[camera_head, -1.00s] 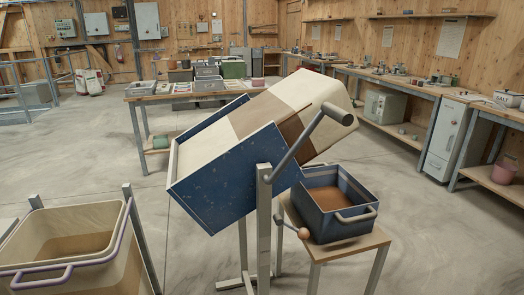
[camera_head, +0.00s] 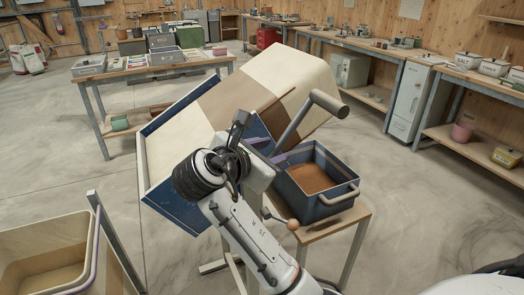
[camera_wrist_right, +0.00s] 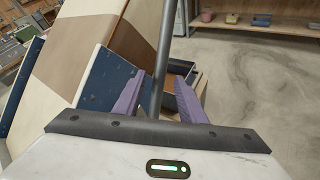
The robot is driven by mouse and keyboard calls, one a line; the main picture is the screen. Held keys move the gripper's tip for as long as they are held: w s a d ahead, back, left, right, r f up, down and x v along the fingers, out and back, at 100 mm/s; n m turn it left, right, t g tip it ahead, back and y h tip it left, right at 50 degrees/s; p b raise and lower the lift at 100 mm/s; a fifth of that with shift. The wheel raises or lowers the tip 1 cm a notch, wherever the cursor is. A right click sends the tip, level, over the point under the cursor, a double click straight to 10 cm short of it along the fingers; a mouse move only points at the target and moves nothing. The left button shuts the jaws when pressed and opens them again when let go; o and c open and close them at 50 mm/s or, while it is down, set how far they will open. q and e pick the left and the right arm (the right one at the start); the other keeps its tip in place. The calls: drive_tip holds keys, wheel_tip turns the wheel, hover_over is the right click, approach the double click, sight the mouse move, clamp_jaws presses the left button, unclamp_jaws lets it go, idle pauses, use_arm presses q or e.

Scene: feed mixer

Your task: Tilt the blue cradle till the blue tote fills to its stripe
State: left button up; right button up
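The blue cradle (camera_head: 170,205) is tilted on its stand, with a beige and brown banded body (camera_head: 235,95) lying in it. Its grey lever bar (camera_head: 300,122) slants up to a thick round grip (camera_head: 328,103). The blue tote (camera_head: 322,204) stands upright below, partly filled with brown feed (camera_head: 312,180); I cannot make out its stripe clearly. My right gripper (camera_head: 272,150) is beside the lower lever. In the wrist view its purple fingers (camera_wrist_right: 160,90) are apart, with the bar (camera_wrist_right: 165,50) showing between them and no visible contact. My left gripper is out of view.
The tote sits on a small wooden-topped stand (camera_head: 318,232). A beige bin (camera_head: 45,245) with a purple rim handle stands at the lower left. Workbenches (camera_head: 150,72) line the back and right. The concrete floor (camera_head: 430,210) at right is clear.

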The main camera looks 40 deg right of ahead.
drive_tip(key=x, duration=0.7)
drive_tip(key=shift+a, duration=0.1)
clamp_jaws()
drive_tip(key=shift+f, duration=0.1)
idle(1.1)
